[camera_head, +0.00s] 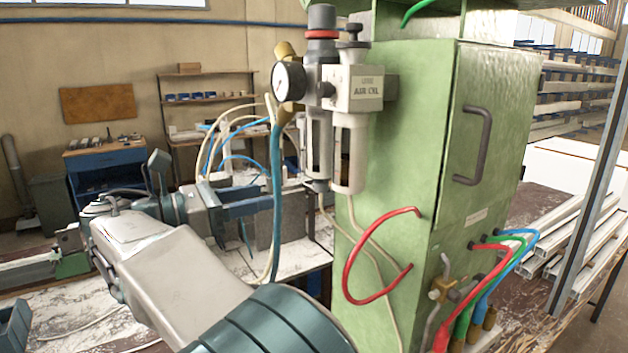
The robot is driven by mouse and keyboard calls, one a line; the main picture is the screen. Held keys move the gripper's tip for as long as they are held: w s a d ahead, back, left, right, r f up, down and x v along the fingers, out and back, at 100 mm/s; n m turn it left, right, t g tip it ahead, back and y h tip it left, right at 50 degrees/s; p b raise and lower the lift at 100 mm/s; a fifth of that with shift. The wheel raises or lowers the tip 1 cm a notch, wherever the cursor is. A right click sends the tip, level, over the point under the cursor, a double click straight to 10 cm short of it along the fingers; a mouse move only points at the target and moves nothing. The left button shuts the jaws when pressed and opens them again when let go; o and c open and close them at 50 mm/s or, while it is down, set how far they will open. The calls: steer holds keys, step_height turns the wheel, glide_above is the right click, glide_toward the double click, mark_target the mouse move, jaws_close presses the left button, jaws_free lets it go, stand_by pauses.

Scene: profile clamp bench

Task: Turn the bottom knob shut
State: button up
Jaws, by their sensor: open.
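A grey air filter and regulator unit (345,110) is fixed to the left side of a green cabinet. A dark knob with a red ring (322,22) tops its left column, and a small dark knob (353,32) tops the right one. The left column's lower end (318,186) is small and dark. A brass valve with a grey handle (443,289) sits low on the cabinet. I cannot tell which part is the bottom knob. My gripper (252,210) is open, left of the unit and apart from it in the picture. Its fingers blend with the bench behind.
The green cabinet (480,80) has a dark pull handle (473,146). A red hose (350,285) loops from its left side. Red, green and blue hoses run to fittings at lower right. A pressure gauge (289,81) and a blue hose (276,200) hang left of the unit.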

mark_target(321, 186)
steer(key=p+x, duration=0.2)
steer(key=x, duration=1)
steer(key=c, duration=1)
